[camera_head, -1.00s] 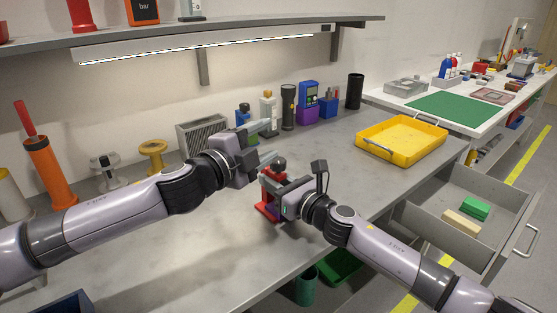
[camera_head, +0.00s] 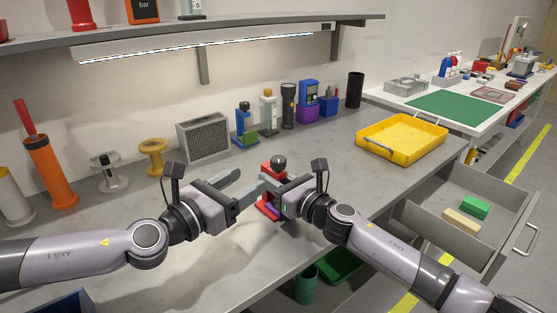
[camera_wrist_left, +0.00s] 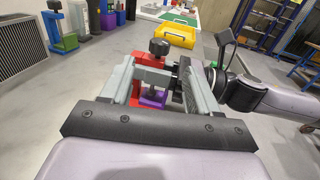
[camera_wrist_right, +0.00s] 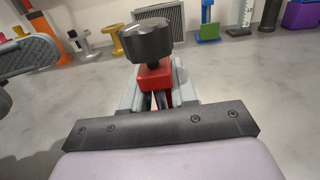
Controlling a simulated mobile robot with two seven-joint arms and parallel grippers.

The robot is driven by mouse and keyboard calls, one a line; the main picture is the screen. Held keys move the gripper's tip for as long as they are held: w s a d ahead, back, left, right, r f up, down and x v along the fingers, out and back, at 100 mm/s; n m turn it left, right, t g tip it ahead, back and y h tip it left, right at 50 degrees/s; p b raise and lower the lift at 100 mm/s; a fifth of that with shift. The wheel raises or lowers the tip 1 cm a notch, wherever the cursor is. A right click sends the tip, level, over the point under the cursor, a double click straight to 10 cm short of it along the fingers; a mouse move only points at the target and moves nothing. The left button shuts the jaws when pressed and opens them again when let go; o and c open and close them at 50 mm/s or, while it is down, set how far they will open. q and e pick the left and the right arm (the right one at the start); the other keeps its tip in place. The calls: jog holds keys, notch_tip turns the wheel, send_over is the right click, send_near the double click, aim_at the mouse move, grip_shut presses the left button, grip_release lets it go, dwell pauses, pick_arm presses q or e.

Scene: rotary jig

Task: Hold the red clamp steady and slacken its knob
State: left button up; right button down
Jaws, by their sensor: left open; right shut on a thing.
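The red clamp (camera_head: 271,169) stands on the grey bench with a dark round knob (camera_head: 279,161) on top. A purple part (camera_wrist_left: 153,98) shows low at the clamp in the left wrist view. My right gripper (camera_wrist_right: 155,88) is shut on the red clamp (camera_wrist_right: 155,76) from the right side, just below the knob (camera_wrist_right: 149,40). My left gripper (camera_head: 250,179) is open and to the left of the clamp, its fingers pointing at it. In the left wrist view the knob (camera_wrist_left: 159,47) stands above and between its spread fingers, apart from them.
A yellow tray (camera_head: 402,139) sits on the bench at right, above an open drawer (camera_head: 470,210). A grey vented box (camera_head: 203,136), a blue clamp-like stand (camera_head: 245,125) and several bottles and tools line the back. Bench at front left is clear.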

aim_at(274, 164)
pick_arm(q)
jog(key=x, duration=1.1)
jog(key=shift+d, duration=0.1)
jog(key=c, duration=1)
